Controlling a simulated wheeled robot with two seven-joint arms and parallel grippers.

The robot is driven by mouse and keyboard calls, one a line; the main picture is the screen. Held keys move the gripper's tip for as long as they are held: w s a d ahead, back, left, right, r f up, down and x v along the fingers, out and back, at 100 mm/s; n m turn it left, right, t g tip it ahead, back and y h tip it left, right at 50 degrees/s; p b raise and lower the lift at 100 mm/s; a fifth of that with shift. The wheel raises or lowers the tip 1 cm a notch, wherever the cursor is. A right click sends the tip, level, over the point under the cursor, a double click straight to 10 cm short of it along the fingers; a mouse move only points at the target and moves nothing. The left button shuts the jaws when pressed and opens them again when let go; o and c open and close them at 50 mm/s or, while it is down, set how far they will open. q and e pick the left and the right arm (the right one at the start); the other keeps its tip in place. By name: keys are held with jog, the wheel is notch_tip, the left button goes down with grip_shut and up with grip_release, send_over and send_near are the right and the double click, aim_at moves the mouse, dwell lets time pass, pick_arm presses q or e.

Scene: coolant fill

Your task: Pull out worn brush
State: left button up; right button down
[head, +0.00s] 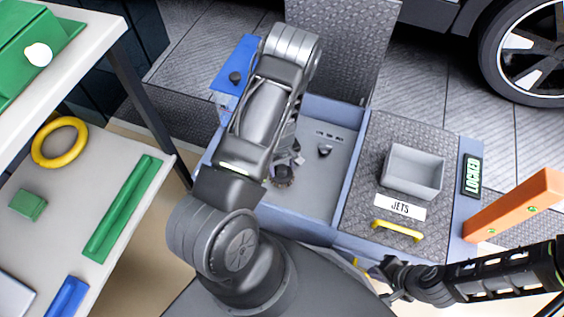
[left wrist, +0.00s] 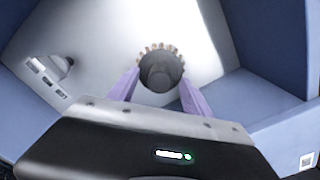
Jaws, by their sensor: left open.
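A round brush with a dark grey hub and short bristles around its rim (left wrist: 160,68) stands in the open compartment of the blue box. In the head view the brush (head: 284,178) is partly covered by my left gripper (head: 287,160). In the left wrist view my left gripper (left wrist: 160,82) is open, with one purple finger on each side of the brush hub. I cannot tell whether the fingers touch it. My right gripper (head: 387,278) is at the lower right, in front of the box, apart from the brush; its jaws are too unclear to judge.
The compartment floor (head: 327,185) has a small dark knob (head: 324,150). A closed lid labelled JETS (head: 400,208) with a yellow handle (head: 398,231) and grey bin (head: 412,172) is beside it. A LOCKED display (head: 471,176) and an orange bar (head: 513,205) are at right; shelves stand left.

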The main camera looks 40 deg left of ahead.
pick_arm(q)
jog(key=shift+f, duration=0.75)
jog(key=shift+c, duration=0.6)
grip_shut()
jog(key=c, duration=0.5)
grip_release()
jog(key=shift+c, duration=0.2)
jog(key=c, duration=0.5)
jog(key=shift+r, duration=0.45)
jog(key=shift+r+p, duration=2.85)
jog(key=shift+r, duration=0.55)
